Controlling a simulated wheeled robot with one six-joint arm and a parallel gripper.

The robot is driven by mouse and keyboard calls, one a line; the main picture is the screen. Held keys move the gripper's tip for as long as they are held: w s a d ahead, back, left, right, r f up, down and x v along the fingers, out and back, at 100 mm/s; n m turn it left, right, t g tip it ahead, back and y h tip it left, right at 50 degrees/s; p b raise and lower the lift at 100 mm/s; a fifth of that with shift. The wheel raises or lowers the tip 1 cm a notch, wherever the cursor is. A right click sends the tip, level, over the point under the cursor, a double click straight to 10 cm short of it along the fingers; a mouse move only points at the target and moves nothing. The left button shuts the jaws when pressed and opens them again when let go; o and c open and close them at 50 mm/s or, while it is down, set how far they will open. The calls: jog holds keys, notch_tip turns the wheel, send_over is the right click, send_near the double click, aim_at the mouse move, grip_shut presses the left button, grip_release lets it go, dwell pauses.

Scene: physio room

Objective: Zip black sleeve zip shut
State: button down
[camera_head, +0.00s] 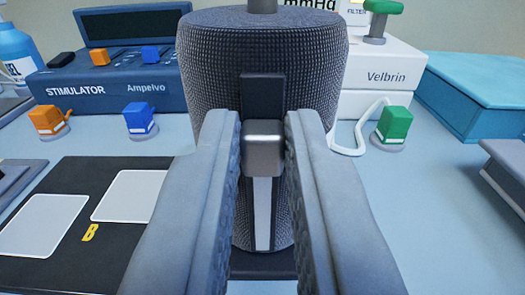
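A dark grey woven black sleeve (225,60) stands upright in the middle of the view, around a vertical post. A metallic zip pull (263,150) sits on its front, about halfway up. A dark flat strip (262,92) lies above the pull. Below it a pale strip (262,215) shows between dark edges, down towards the sleeve's foot. My gripper (263,135) reaches in from below, with one finger on each side of the pull. The fingertips are very close to its sides. I cannot tell whether they touch it. The fingers hide parts of the sleeve's lower sides.
A blue stimulator box (110,88) stands behind left, a white Velbrin box (385,80) behind right. Orange (47,119), blue (140,118) and green (394,122) clips stand beside the sleeve. A black mat (65,175) with pale pads lies front left. A teal case (480,90) is far right.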

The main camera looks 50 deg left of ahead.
aim_at(263, 229)
notch_tip(263, 229, down, 8)
jog(key=shift+f, duration=0.1)
dwell(0.4)
jog(key=c, duration=1.4)
grip_release()
jog(key=shift+c, duration=0.2)
jog(key=shift+o, duration=0.2)
jog(key=shift+s+d, duration=0.2)
jog(key=shift+d, duration=0.1)
jog(key=v, duration=1.6)
jog(key=shift+s+d, duration=0.25)
jog(key=shift+d, duration=0.05)
